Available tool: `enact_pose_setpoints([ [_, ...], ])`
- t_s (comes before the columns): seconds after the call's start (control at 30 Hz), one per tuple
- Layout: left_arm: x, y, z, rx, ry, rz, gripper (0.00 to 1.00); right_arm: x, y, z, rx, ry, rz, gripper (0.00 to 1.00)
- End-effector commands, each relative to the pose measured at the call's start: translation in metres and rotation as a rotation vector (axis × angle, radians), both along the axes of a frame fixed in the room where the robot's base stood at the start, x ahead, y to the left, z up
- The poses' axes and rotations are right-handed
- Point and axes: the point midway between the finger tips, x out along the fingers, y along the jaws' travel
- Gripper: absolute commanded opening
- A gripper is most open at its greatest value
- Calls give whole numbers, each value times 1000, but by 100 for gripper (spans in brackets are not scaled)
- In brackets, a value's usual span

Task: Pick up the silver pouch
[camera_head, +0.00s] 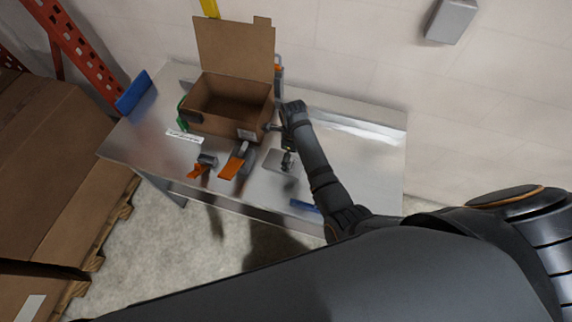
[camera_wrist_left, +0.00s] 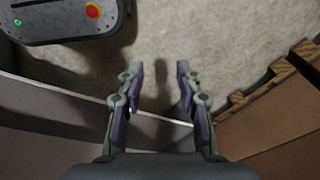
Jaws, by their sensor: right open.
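The silver pouch (camera_head: 271,160) looks like a small, flat, pale grey rectangle lying on the metal table, in front of the open cardboard box. My right gripper (camera_head: 288,161) is open and points down over the pouch's right part, hiding some of it. I cannot tell whether the fingers touch it. My left gripper (camera_wrist_left: 160,78) shows only in the left wrist view. It is open and empty, with its fingers apart above the bare floor, away from the table.
An open cardboard box (camera_head: 216,122) stands on the metal table (camera_head: 350,160). Orange-and-grey tools (camera_head: 231,168) lie left of the pouch, and a blue item (camera_head: 304,206) lies at the front edge. Large cartons on a wooden pallet (camera_head: 120,217) stand at left.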

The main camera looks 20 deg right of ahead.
Motion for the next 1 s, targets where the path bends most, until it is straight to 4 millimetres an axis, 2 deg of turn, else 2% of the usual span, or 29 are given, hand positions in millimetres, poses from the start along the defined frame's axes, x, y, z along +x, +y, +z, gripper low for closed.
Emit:
enact_pose_setpoints([
  [0.07,1,1,-12,1,0,0,36,0,0,-10,0,0,0,100],
  [0.3,-52,1,-66,2,79,3,36,4,-2,-46,0,0,0,100],
  [0.37,-57,1,-75,1,87,3,36,3,-2,-52,0,0,0,100],
  [0.47,-54,1,-79,1,82,2,36,3,-2,-54,-1,-1,0,100],
  [0.67,-26,1,-72,1,39,1,36,3,-2,-50,0,0,0,100],
  [0.77,-20,1,-72,1,29,0,36,3,-2,-50,0,0,0,86],
  [1.0,-30,1,-73,1,45,1,36,3,-2,-50,0,0,0,54],
])
